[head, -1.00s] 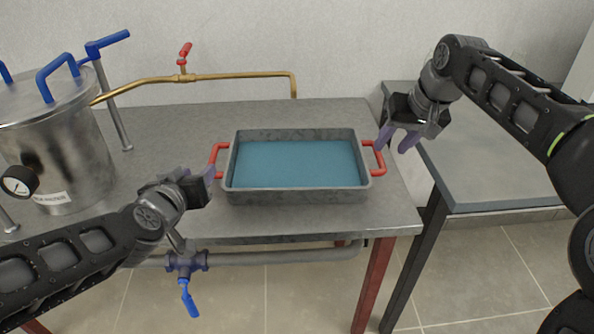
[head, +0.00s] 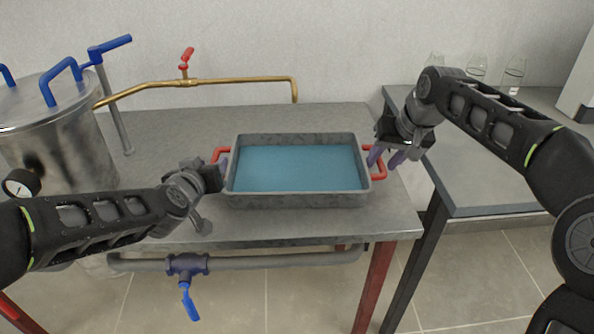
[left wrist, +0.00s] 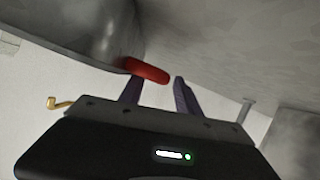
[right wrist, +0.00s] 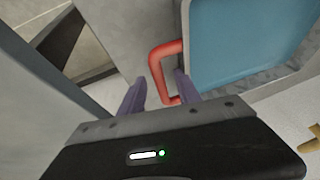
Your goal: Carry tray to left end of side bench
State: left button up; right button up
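The grey metal tray (head: 297,199) with blue liquid or a blue inside stands on the metal bench, with a red handle at each end. My left gripper (head: 224,168) is at the left handle (head: 218,152). In the left wrist view its fingers (left wrist: 158,92) are apart, with the red handle (left wrist: 147,71) by their tips. My right gripper (head: 385,160) is at the right handle (head: 380,172). In the right wrist view its fingers (right wrist: 160,92) are open, one on each side of the red handle (right wrist: 157,70). The side bench (head: 490,180) is to the right, partly behind my right arm.
A steel vessel (head: 60,140) with blue handles and a gauge stands at the left. A brass pipe (head: 230,80) with a red valve runs behind the tray. Several glasses (head: 476,68) stand at the side bench's back. A gap separates the benches.

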aim_at(214, 159)
pick_arm(q)
jog(key=shift+x, duration=1.65)
pick_arm(e)
jog(key=shift+x, duration=1.05)
pick_arm(q)
jog(key=shift+c, duration=0.6)
pick_arm(e)
jog(key=shift+c, duration=0.6)
pick_arm(q)
grip_shut()
pick_arm(e)
grip_shut()
